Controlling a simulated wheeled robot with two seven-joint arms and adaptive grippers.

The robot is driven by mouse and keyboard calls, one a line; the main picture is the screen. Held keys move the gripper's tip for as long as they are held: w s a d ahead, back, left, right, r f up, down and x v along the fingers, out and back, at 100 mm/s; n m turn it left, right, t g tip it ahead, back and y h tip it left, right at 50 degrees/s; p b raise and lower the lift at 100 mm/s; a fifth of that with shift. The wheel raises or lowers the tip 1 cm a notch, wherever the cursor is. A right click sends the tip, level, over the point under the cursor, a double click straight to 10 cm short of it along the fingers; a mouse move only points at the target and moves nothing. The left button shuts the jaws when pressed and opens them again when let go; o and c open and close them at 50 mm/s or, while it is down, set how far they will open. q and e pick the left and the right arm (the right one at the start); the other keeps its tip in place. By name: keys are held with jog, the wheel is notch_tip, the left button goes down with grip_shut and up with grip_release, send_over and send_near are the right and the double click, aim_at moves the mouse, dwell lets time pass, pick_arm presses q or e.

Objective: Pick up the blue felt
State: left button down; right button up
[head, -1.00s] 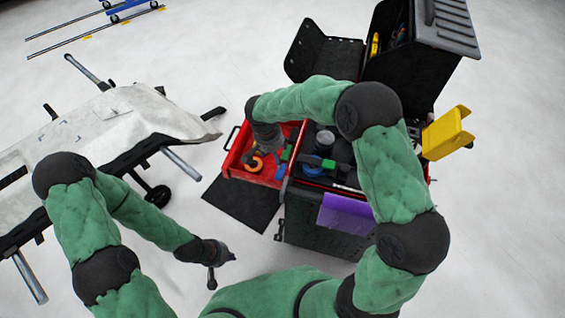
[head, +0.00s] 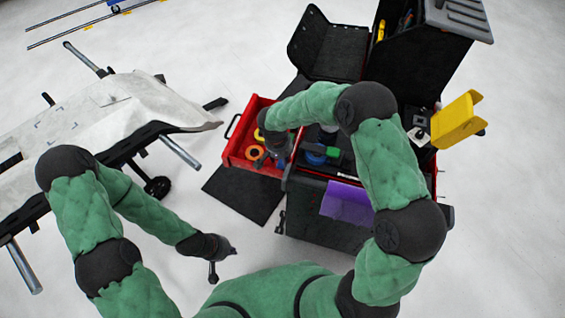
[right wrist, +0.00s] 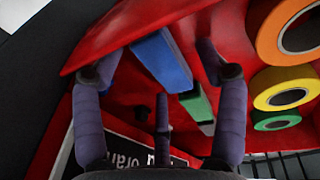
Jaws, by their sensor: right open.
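The blue felt (right wrist: 162,60) is a flat blue block in the red drawer, seen in the right wrist view. A green block (right wrist: 197,105) lies just past its end. My right gripper (right wrist: 158,62) is open, with one finger on each side of the blue felt; I cannot tell whether they touch it. In the head view my right gripper (head: 277,152) is over the red drawer (head: 236,150) and largely hides the felt. My left gripper (head: 221,262) hangs low over the floor, apart from the cart; its jaws are too small to read.
Tape rolls in orange (right wrist: 285,28), yellow (right wrist: 286,90) and green (right wrist: 276,120) lie right of the gripper in the right wrist view. The black tool cart has a purple sheet (head: 346,203) on its front and a yellow holder (head: 457,120) at its right. A covered stand (head: 90,115) is at left.

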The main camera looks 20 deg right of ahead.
jog(key=c, duration=0.9)
jog(key=shift+r, duration=0.1)
